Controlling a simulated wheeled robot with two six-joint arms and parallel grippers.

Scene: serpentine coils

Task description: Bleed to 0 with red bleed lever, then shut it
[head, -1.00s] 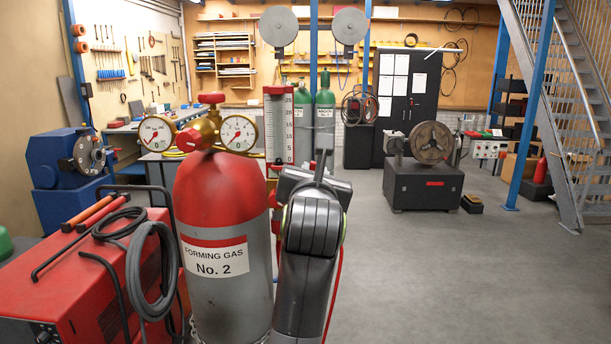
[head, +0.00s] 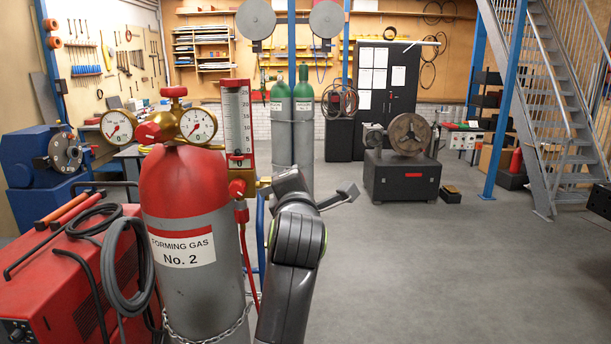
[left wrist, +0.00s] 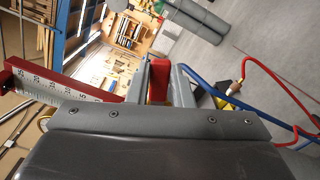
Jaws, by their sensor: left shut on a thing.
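The grey gas cylinder (head: 200,275) with a red shoulder, labelled FORMING GAS No. 2, carries a brass regulator with a left gauge (head: 118,126) and a right gauge (head: 198,125). Both needles seem to point to the lower left; exact readings are too small. A red-framed flow tube (head: 238,115) stands right of them; it also shows in the left wrist view (left wrist: 62,82). My left gripper (left wrist: 160,86) is rolled sideways and shut on a red piece, apparently the red bleed lever (left wrist: 159,70). My arm hides the lever in the head view. My right gripper is not in view.
A red machine (head: 75,275) with coiled black cable stands left of the cylinder. A red hose (head: 248,270) hangs beside the cylinder, and a chain (head: 215,338) crosses its lower part. Green cylinders (head: 292,105) stand behind. The floor at right is clear.

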